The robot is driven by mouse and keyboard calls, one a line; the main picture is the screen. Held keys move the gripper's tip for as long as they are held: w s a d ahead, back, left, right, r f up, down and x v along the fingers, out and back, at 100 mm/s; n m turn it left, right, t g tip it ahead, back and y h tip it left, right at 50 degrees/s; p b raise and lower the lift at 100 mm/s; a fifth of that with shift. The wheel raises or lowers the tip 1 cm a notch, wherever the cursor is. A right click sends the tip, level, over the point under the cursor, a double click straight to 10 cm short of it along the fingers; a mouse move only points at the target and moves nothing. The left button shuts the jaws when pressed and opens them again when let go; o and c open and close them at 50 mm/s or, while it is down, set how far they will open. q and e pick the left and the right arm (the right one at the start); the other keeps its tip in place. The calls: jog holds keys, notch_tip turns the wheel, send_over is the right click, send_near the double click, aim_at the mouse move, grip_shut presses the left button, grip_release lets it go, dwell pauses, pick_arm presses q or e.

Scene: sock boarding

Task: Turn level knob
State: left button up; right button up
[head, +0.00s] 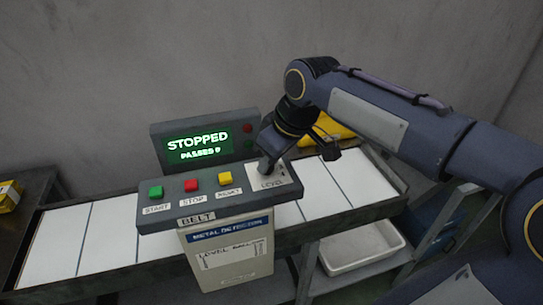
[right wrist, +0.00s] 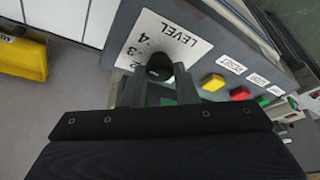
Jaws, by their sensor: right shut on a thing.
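The black level knob (right wrist: 159,67) sits on a white plate marked LEVEL (right wrist: 182,36) with numbers around it, of which 3 and 4 are readable. My right gripper (right wrist: 157,88) is shut on the knob, one finger on each side of it. In the head view my right gripper (head: 267,163) comes down on the right end of the control panel (head: 210,204) and hides the knob. The LEVEL plate shows there in part (head: 274,184). The knob's pointer setting cannot be told. My left gripper is not in view.
Green (head: 155,192), red (head: 191,185) and yellow (head: 224,178) buttons line the panel left of the knob. A display (head: 198,145) behind reads STOPPED. A conveyor belt (head: 110,230) runs beneath. A yellow thing (head: 333,127) lies behind my right gripper; a white bin (head: 362,249) stands below.

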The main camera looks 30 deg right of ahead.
jog(key=shift+a+m+h, duration=0.2)
jog(key=shift+m+h, duration=0.6)
jog(key=shift+m, duration=1.2)
jog(key=o, duration=1)
jog(key=p+v, duration=0.1)
jog(key=v, duration=0.6)
jog(key=shift+s+r, duration=0.25)
jog(key=shift+r, duration=0.1)
